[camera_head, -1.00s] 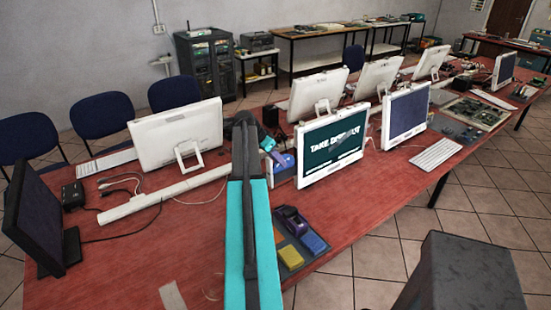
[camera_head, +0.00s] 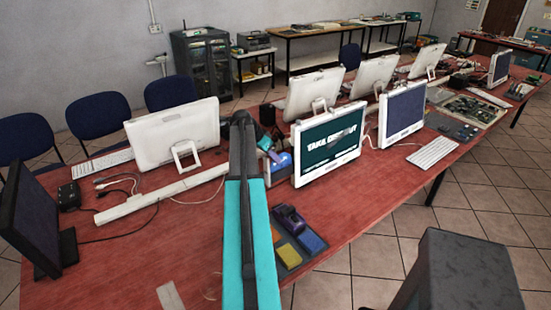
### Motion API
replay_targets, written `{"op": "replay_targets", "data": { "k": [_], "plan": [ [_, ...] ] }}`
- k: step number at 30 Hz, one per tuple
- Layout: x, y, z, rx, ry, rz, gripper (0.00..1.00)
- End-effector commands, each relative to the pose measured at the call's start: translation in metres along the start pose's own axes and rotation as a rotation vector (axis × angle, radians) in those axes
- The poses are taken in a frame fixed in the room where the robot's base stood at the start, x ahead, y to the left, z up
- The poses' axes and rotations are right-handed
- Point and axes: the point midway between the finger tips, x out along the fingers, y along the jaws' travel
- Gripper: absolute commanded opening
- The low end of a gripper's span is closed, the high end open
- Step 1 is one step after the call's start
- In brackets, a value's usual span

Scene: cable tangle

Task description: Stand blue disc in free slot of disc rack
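My arm reaches forward over the red table (camera_head: 140,255), and its far end with my gripper (camera_head: 266,146) is small and dark behind the arm links. Its fingers cannot be made out, nor whether they hold anything. A blue item (camera_head: 281,162) shows just right of the arm's end, left of the monitor with green screen text. It is too small to tell whether it is the blue disc, and it looks close to the gripper. I cannot make out a disc rack or a free slot; the arm covers part of that area.
A dark tray (camera_head: 273,228) with a purple tape dispenser (camera_head: 289,218), a yellow block (camera_head: 288,255) and a blue block (camera_head: 312,242) lies right of my arm. The green-screen monitor (camera_head: 328,143) and a white monitor (camera_head: 171,137) flank the arm's end.

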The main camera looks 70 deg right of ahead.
Motion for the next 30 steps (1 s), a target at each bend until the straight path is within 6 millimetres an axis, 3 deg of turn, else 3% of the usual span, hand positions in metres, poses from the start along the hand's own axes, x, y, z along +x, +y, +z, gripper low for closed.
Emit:
{"op": "replay_targets", "data": {
  "k": [30],
  "plan": [
    [-0.040, -0.001, -0.024, -0.001, 0.000, -0.002, 0.00]
  ]
}}
